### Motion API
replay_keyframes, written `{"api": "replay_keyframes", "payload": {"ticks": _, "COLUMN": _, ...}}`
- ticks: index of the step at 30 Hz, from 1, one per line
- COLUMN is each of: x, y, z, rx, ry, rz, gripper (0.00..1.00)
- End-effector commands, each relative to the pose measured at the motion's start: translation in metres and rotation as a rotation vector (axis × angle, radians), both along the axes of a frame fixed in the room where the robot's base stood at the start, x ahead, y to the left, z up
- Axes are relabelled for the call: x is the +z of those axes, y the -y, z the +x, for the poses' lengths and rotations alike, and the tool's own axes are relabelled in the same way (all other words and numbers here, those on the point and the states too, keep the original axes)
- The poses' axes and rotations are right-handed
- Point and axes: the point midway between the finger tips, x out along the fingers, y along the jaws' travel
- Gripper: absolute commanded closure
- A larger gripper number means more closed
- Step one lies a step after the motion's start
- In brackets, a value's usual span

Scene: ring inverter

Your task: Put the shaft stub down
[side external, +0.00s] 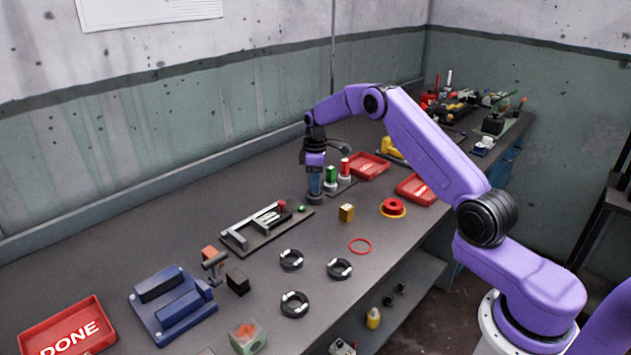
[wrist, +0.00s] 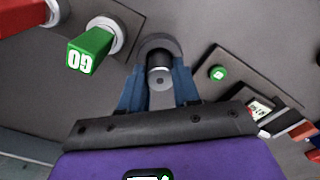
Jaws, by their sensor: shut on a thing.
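My gripper (side external: 315,186) points straight down at the back of the bench, left of the green and red blocks. In the wrist view its two blue fingers (wrist: 159,82) are closed on the shaft stub (wrist: 160,62), a dark upright cylinder with a lighter metallic band. A round grey disc (wrist: 152,42) shows around the stub's lower end; it also shows under the fingertips in the side view (side external: 316,199). I cannot tell whether the disc is part of the stub or a separate base, nor whether it touches the bench.
Several black rings (side external: 291,260), a brass block (side external: 346,212) and red trays (side external: 368,166) are nearby. Bare bench lies around the rings.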

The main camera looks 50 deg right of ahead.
Motion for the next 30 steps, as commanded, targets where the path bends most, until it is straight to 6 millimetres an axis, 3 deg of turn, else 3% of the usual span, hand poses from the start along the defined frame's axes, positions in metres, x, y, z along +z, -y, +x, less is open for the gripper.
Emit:
{"api": "replay_keyframes", "payload": {"ticks": 1, "x": -0.001, "y": 0.0, "z": 0.0, "rx": 0.0, "ry": 0.0, "rz": 0.0, "gripper": 1.0}}
{"api": "replay_keyframes", "payload": {"ticks": 2, "x": -0.002, "y": 0.0, "z": 0.0, "rx": 0.0, "ry": 0.0, "rz": 0.0, "gripper": 0.65}}
{"api": "replay_keyframes", "payload": {"ticks": 4, "x": -0.002, "y": 0.0, "z": 0.0, "rx": 0.0, "ry": 0.0, "rz": 0.0, "gripper": 0.43}}
{"api": "replay_keyframes", "payload": {"ticks": 17, "x": 0.007, "y": 0.0, "z": 0.0, "rx": 0.0, "ry": 0.001, "rz": 0.0, "gripper": 0.43}}
{"api": "replay_keyframes", "payload": {"ticks": 30, "x": 0.088, "y": 0.0, "z": 0.001, "rx": 0.0, "ry": 0.003, "rz": -0.001, "gripper": 0.43}}
